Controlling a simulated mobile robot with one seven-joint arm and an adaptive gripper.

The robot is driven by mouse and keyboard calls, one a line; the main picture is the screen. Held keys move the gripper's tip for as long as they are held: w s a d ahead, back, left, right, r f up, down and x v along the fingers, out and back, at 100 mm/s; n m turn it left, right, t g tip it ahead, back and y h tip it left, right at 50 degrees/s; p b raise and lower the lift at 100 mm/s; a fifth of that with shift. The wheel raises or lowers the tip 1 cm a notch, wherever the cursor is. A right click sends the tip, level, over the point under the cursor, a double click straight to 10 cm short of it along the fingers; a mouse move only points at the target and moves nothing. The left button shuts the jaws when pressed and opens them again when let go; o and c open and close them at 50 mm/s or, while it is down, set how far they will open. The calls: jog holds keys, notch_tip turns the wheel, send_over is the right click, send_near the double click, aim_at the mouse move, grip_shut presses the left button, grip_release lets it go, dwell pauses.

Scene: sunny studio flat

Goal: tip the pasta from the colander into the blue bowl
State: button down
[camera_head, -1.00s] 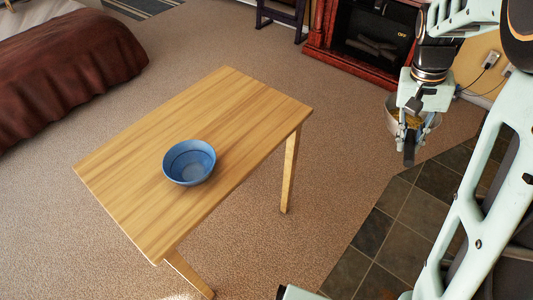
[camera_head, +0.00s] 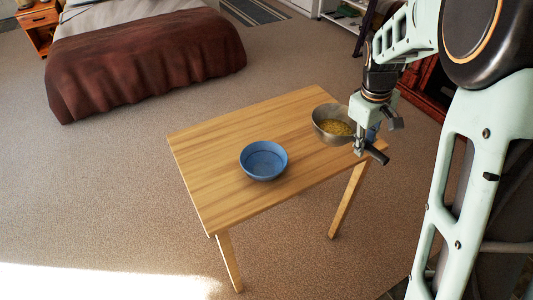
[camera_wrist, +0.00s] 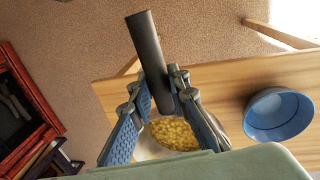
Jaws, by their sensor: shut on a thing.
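The colander (camera_head: 322,112) is a grey metal bowl with yellow pasta (camera_head: 337,127) inside, near the right end of the wooden table. My gripper (camera_head: 366,145) is shut on the colander's dark handle (camera_head: 377,155). In the wrist view the handle (camera_wrist: 150,60) runs between my two fingers (camera_wrist: 150,115), and the pasta (camera_wrist: 174,134) shows beyond them. The colander looks roughly level; I cannot tell how far above the table it is. The blue bowl (camera_head: 263,161) stands upright on the table, left of the colander and apart from it. It also shows in the wrist view (camera_wrist: 279,114) and looks empty.
The wooden table (camera_head: 215,165) is bare around the bowl. A bed with a brown cover (camera_head: 150,62) stands behind at the left. A red-brown fireplace (camera_head: 425,90) is at the right, partly behind my arm. The carpet is open in front.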

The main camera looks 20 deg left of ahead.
aim_at(339, 139)
jog(key=a+n, duration=0.1)
jog(key=w+a+n, duration=0.1)
jog(key=a+n, duration=0.1)
jog(key=w+a+n+p, duration=0.1)
jog(key=a+n, duration=0.1)
jog(key=shift+r+t+y, duration=0.1)
jog(key=shift+t+y, duration=0.2)
jog(key=shift+y, duration=0.1)
jog(key=shift+a+f+n, duration=0.2)
jog(key=shift+a+n, duration=0.05)
jog(key=shift+n, duration=0.05)
jog(key=shift+s+a+f+t+h+b, duration=0.3)
jog(key=shift+s+a+t+h+b, duration=0.25)
jog(key=shift+b, duration=0.6)
jog(key=shift+w, duration=0.1)
jog(key=shift+r, duration=0.1)
